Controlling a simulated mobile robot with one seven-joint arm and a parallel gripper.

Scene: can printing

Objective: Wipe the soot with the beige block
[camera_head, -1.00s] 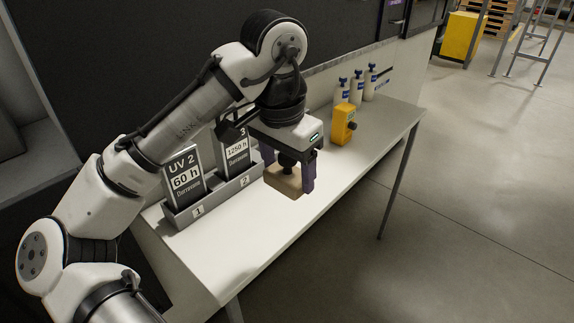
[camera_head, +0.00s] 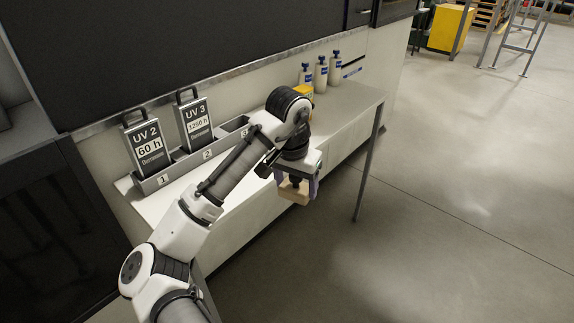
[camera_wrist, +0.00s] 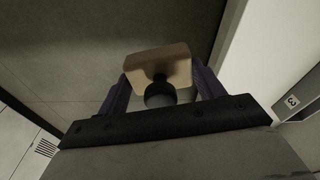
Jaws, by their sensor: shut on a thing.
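My gripper (camera_head: 297,186) is shut on the beige block (camera_head: 293,194), which has a dark round knob. The block also shows in the wrist view (camera_wrist: 158,66), between the two purple fingers. In the head view it hangs in the air near the front edge of the bench (camera_head: 340,118), beyond which the floor lies. No soot can be made out in these frames.
A grey rack (camera_head: 150,184) with numbered slots holds the UV 2 (camera_head: 147,147) and UV 3 (camera_head: 196,124) cassettes. A yellow device (camera_head: 303,90), partly hidden by my arm, and three white bottles (camera_head: 321,75) stand at the bench's far end. Open floor lies to the right.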

